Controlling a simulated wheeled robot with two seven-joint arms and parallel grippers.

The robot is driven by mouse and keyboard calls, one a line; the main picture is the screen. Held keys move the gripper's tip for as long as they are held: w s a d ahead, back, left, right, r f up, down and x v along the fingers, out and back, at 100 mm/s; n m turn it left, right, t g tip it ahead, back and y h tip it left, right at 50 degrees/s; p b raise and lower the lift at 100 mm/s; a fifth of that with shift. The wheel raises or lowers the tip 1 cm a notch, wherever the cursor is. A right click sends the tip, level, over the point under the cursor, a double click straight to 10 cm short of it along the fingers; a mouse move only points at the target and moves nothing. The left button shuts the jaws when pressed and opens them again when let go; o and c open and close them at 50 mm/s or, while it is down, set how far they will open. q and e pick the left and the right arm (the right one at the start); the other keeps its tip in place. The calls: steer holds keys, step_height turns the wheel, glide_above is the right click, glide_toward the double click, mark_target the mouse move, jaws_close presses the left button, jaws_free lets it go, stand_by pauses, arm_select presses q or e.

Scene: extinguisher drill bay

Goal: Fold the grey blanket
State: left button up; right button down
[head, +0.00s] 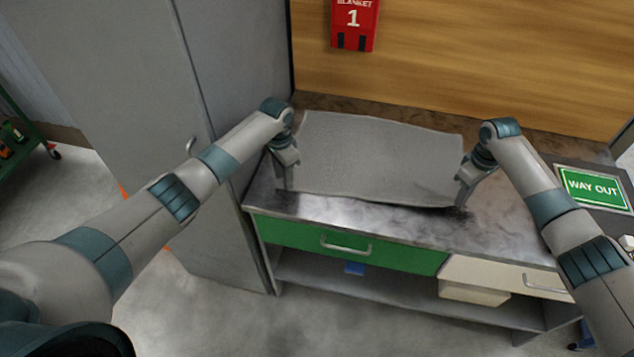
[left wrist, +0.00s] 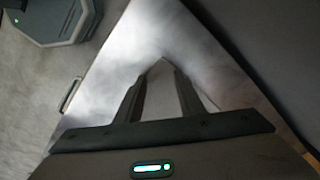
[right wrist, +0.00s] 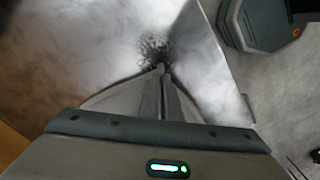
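The grey blanket (head: 380,155) lies spread out on the bench top, roughly flat, with its near right edge slightly wavy. My left gripper (head: 286,186) is at its near left corner, pointing down. In the left wrist view the fingers (left wrist: 161,78) stand apart, with a corner of the blanket (left wrist: 158,98) between them. My right gripper (head: 460,203) is at the near right corner. In the right wrist view its fingers (right wrist: 161,75) are together at the tip of the blanket (right wrist: 120,97), which shows on both sides of them.
The dark bench top (head: 400,222) has bare room in front of the blanket and to its right. A green WAY OUT sign (head: 594,187) lies at the right. A red blanket box (head: 354,22) hangs on the wooden back wall. A grey cabinet (head: 240,70) stands close on the left.

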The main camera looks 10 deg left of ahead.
arm_select(q)
steer(key=shift+f, duration=0.25)
steer(key=shift+c, duration=0.4)
jaws_close()
steer(key=shift+r, duration=2.5)
